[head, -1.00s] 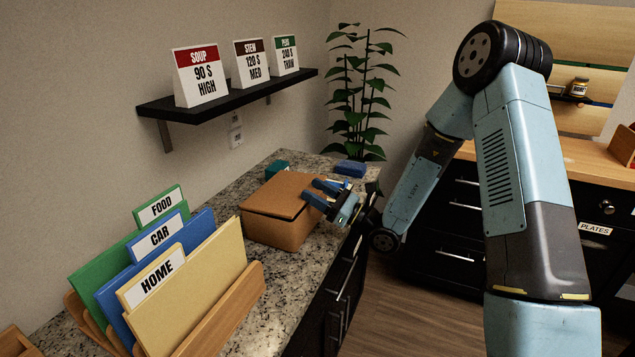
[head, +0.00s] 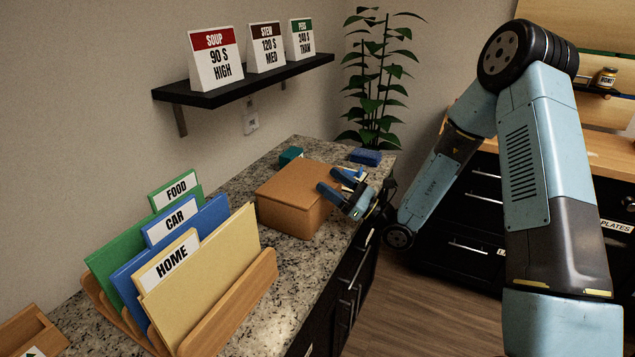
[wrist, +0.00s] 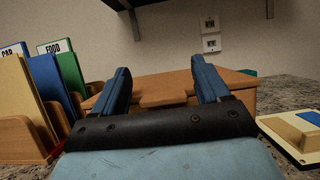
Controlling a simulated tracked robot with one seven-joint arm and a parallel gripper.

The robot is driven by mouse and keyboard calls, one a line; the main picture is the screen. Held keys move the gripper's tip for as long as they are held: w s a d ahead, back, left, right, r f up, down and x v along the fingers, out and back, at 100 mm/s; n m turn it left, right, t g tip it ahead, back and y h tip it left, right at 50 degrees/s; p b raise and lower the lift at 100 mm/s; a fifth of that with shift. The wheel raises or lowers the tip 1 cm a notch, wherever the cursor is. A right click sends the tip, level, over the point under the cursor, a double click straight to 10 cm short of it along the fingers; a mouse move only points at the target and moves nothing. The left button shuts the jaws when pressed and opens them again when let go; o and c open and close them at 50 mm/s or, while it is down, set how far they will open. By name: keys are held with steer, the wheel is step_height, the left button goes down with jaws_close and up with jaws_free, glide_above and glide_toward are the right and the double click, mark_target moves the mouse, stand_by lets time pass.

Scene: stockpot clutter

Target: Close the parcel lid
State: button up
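The parcel (head: 288,211) is a brown cardboard box on the granite counter. Its lid (head: 298,183) lies flat or nearly flat across the top in the head view; a small gap cannot be ruled out. My gripper (head: 340,184) is at the box's right side, with its blue fingers spread apart and nothing between them. Its fingertips overlap the right edge of the box in the picture; contact is unclear. In the wrist view, the parcel (wrist: 240,80) is beyond the open fingers, with a brown flap (wrist: 163,100) showing between them.
A wooden rack (head: 238,306) with upright folders stands at the near left. A green block (head: 290,155) and a blue block (head: 366,156) lie behind the parcel. A shelf (head: 255,83) with cards is above. A cream pad (wrist: 292,136) lies right in the wrist view.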

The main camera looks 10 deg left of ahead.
steer(key=shift+o, duration=0.2)
steer(key=v, duration=1.4)
steer(key=shift+a, duration=0.15)
steer(key=s+r+n+g+h, duration=0.9)
steer(key=s+r+n+g, duration=0.35)
steer(key=s+n, duration=0.25)
steer(key=s+d+r+n+t+h, duration=0.3)
steer(key=s+d+r+t+h, duration=0.1)
steer(key=d, duration=0.5)
steer(key=s+d+r+n+t+h, duration=0.3)
steer(key=s+d+r+t+h, duration=0.1)
steer(key=d+r+t+h, duration=0.3)
steer(key=shift+s+d+r+n+h, duration=0.2)
steer(key=shift+d+r+n+h, duration=0.1)
steer(key=shift+d+r+h, duration=0.7)
